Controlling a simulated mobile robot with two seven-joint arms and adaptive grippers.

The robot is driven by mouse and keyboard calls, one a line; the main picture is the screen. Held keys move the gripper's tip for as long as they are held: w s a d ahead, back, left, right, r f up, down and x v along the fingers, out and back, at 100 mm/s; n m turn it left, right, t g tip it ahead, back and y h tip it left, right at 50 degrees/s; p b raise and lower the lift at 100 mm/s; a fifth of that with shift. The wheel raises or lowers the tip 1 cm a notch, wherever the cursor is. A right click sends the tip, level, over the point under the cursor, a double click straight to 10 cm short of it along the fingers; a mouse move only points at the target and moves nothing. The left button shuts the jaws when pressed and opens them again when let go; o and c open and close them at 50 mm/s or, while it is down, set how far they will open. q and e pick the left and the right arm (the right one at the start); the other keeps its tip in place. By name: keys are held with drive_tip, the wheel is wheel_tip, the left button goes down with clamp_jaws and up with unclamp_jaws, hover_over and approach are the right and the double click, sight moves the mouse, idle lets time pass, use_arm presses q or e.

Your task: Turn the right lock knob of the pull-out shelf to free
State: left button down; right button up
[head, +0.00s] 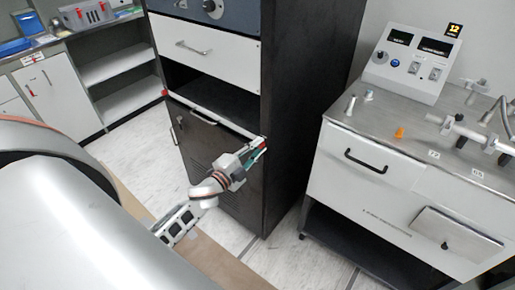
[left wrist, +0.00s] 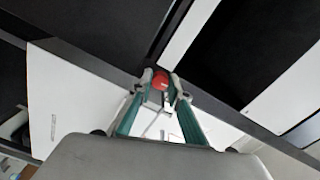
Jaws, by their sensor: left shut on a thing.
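The dark cabinet has a pull-out shelf with a thin white front edge (head: 210,115), below an open dark bay. The left lock knob (head: 165,93) is a small red piece at the shelf's left end. My left gripper (head: 260,148) is at the shelf's right end, and its fingers hide most of what is there in the head view. In the left wrist view, the red right lock knob (left wrist: 160,78) sits between the tips of the green-sided fingers, and the gripper (left wrist: 161,84) is shut on it. The knob's turn angle cannot be told. My right gripper is not in view.
A white drawer (head: 205,50) with a handle is above the bay, and a dark vented door (head: 215,155) is below the shelf. A steel-topped bench (head: 375,125) with a control box (head: 410,62) stands to the right, across a floor gap. White shelving (head: 115,65) stands back left.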

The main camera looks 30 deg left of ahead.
use_arm(q)
drive_tip(key=shift+m, duration=0.6)
drive_tip(key=c, duration=1.9)
unclamp_jaws()
